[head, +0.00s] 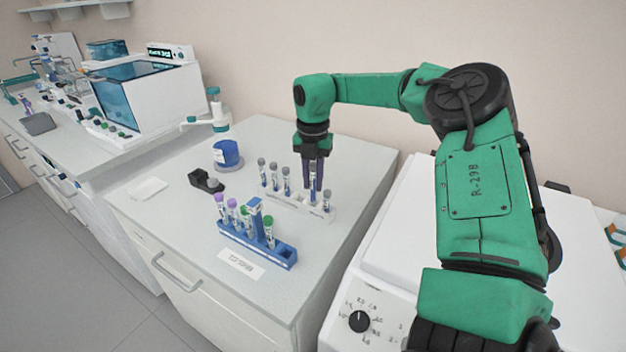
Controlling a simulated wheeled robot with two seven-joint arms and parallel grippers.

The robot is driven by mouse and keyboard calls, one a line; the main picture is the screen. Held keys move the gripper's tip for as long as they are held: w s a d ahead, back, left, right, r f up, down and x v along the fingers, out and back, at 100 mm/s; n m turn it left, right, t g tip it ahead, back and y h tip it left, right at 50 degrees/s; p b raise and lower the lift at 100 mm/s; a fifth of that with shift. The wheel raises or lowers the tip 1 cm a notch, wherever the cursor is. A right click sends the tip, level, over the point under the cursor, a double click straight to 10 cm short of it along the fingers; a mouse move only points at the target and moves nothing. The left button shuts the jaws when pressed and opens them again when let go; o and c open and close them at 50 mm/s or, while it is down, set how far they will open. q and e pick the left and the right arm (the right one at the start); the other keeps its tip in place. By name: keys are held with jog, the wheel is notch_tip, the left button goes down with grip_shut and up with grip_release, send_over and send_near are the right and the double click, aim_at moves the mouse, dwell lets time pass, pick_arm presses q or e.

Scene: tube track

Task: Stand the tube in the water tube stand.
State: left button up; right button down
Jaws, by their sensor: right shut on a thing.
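My right gripper (314,166) points straight down over the white tube stand (292,203) at the middle of the bench. It is shut on a tube (312,194), which is mostly hidden by the fingers and looks upright. Whether its lower end is inside a hole or just above the stand I cannot tell. Several grey-capped tubes (274,176) stand upright in the white stand, to the left of the gripper. No writing on the white stand is readable. My left gripper is out of view.
A blue rack (284,256) with purple- and green-capped tubes stands nearer, behind a label card (241,264). A small black device (206,181), a blue container (227,154) and a white pad (148,188) stand left. A white machine (372,298) is at right.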

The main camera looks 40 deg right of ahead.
jog(key=shift+f, duration=0.2)
jog(key=shift+f+b, duration=0.4)
jog(key=shift+b, duration=0.1)
jog(key=shift+f+b, duration=0.55)
jog(key=shift+f, duration=0.1)
jog(key=c, duration=0.7)
grip_release()
jog(key=shift+o, duration=0.2)
jog(key=shift+r, duration=0.1)
